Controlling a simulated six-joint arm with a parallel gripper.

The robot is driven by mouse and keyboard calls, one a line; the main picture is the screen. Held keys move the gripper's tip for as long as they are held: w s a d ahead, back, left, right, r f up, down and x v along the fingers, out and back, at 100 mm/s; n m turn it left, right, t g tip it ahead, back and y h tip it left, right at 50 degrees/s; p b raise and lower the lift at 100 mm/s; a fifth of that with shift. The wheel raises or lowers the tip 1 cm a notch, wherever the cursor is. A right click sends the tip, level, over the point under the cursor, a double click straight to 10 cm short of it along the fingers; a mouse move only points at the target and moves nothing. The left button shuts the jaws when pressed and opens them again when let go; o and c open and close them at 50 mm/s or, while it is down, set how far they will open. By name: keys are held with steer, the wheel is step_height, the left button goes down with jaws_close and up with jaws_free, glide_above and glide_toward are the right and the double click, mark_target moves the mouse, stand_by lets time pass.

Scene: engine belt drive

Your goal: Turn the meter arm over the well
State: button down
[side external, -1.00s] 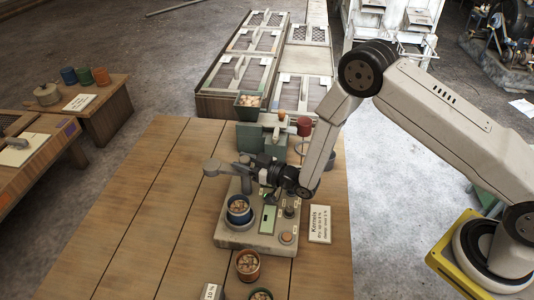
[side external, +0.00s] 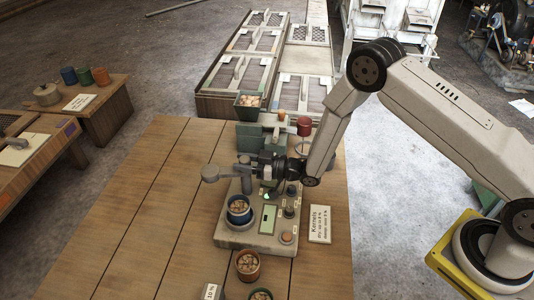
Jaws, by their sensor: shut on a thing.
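The meter is a grey box (side external: 246,236) on the wooden table, with a small screen (side external: 268,217), knobs and a green lamp (side external: 267,196). A blue-rimmed cup of kernels (side external: 238,207) sits at its well on the left side. The grey meter arm (side external: 211,173) ends in a round head, which is behind and left of the cup, not over it. My gripper (side external: 243,172) reaches in from the right and is shut on the meter arm near its post. The fingertips are small and partly hidden by the dark gripper body.
A brown cup of kernels (side external: 248,264) and another cup (side external: 261,294) stand in front of the meter. A label card (side external: 320,223) lies to its right. The table's left part is clear.

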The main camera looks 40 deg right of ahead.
steer(key=shift+n+g+y, duration=1.4)
steer(key=shift+g+y, duration=0.1)
steer(key=shift+g, duration=0.4)
steer(key=shift+c, duration=1.4)
jaws_free()
steer(key=shift+r, duration=0.15)
steer(key=shift+r, duration=0.75)
steer(key=s+d+r, duration=0.3)
steer(key=s+r, duration=0.8)
steer(key=s, duration=0.2)
steer(key=shift+s+d+r, duration=0.15)
steer(key=shift+s+d, duration=0.05)
steer(key=shift+s, duration=0.15)
